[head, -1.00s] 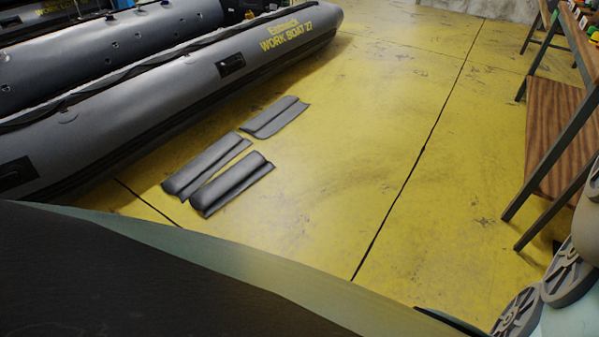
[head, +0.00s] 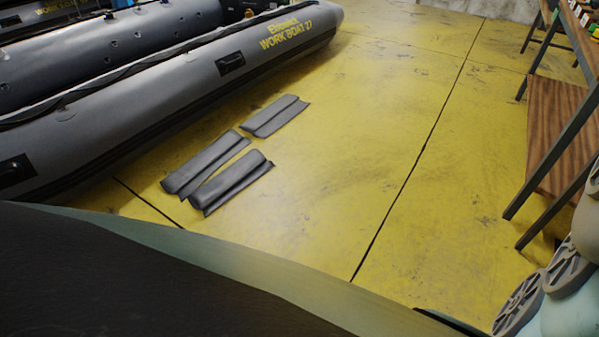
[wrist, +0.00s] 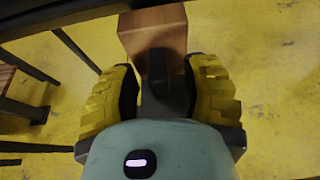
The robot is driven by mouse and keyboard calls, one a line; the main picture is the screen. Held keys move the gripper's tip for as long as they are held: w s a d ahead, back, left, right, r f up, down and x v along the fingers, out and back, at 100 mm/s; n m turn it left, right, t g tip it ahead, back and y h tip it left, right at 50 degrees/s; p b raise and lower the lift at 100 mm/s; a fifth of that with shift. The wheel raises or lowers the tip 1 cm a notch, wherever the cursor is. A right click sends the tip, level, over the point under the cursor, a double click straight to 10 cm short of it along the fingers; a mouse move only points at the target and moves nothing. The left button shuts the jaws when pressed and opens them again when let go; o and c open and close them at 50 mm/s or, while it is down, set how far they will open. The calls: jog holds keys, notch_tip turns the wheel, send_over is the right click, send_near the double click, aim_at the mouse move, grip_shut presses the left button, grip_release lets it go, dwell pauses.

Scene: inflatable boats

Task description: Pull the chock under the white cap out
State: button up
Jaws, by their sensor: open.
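In the wrist view, my gripper (wrist: 160,82) has two yellow-and-black fingers spread apart, with its dark middle part between them. A reddish-brown, wood-coloured block (wrist: 151,22) shows at the top centre, just beyond the gap between the fingers. Its lower part is hidden behind the dark middle part of my gripper. I cannot tell whether this block is the chock, or whether a finger touches it. No white cap can be made out in either view. The gripper's fingers are not seen in the head view.
A dark bar (wrist: 70,18) crosses the top of the wrist view near the block. A wooden-shelved stand (head: 553,135) is at the right. A grey inflatable boat (head: 150,85) lies at the left. Grey pads (head: 232,183) lie beside it. The yellow floor (head: 370,130) between is clear.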

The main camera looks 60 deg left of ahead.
jog(key=shift+o, duration=0.3)
grip_shut()
jog(key=shift+a, duration=0.1)
jog(key=shift+a, duration=0.3)
jog(key=a, duration=0.1)
jog(key=s+a+p, duration=0.1)
jog(key=a, duration=0.1)
jog(key=s+a, duration=0.1)
jog(key=shift+a, duration=0.15)
jog(key=shift+c, duration=0.3)
grip_release()
